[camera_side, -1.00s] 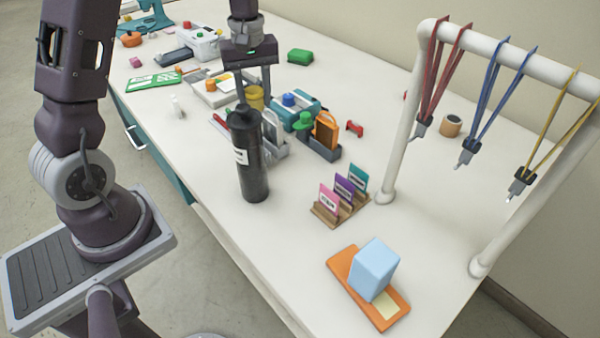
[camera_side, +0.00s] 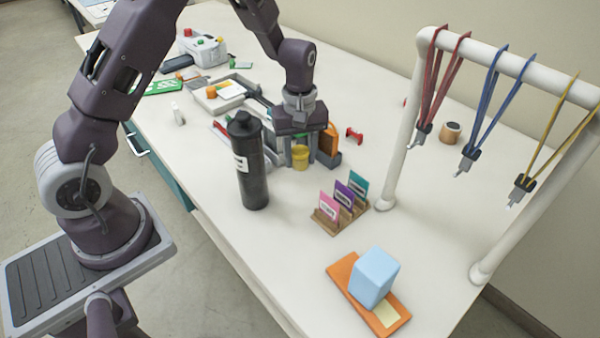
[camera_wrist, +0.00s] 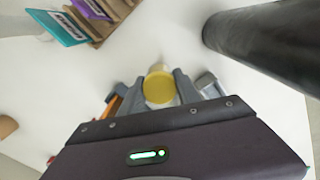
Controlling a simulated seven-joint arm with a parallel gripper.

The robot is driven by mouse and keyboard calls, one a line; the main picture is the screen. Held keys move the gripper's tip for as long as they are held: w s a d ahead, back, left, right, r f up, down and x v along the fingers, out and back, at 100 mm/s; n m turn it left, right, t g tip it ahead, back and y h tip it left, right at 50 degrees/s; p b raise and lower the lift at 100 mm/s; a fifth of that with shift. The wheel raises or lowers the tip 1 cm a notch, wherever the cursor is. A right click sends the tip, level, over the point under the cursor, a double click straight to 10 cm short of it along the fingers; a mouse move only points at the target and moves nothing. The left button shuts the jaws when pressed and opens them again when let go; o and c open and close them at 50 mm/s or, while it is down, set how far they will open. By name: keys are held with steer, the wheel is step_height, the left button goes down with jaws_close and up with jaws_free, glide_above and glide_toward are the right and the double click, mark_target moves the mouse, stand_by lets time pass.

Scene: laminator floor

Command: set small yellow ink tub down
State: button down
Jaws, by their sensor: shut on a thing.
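The small yellow ink tub (camera_side: 300,158) is between the fingers of my gripper (camera_side: 299,152), which is shut on it. In the side view it is right of the black bottle and in front of the grey holder. In the wrist view the tub's round yellow top (camera_wrist: 159,87) shows between the two grey fingertips (camera_wrist: 159,90). White table surface shows just beyond the tub. I cannot tell whether the tub's base touches the table or hangs slightly above it.
A tall black bottle (camera_side: 249,165) stands close on the left. A wooden card rack (camera_side: 340,214) with coloured cards is in front. The grey holder with an orange item (camera_side: 329,146) is behind my gripper. A white frame (camera_side: 405,130) with hanging bands stands right. Clear table lies between.

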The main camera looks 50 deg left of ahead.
mark_target(300, 149)
steer(key=shift+f, duration=2.4)
steer(key=c, duration=0.9)
jaws_free()
steer(key=shift+f, duration=0.1)
steer(key=shift+o, duration=0.2)
step_height(300, 149, up, 12)
steer(key=shift+f, duration=0.2)
steer(key=shift+r, duration=0.35)
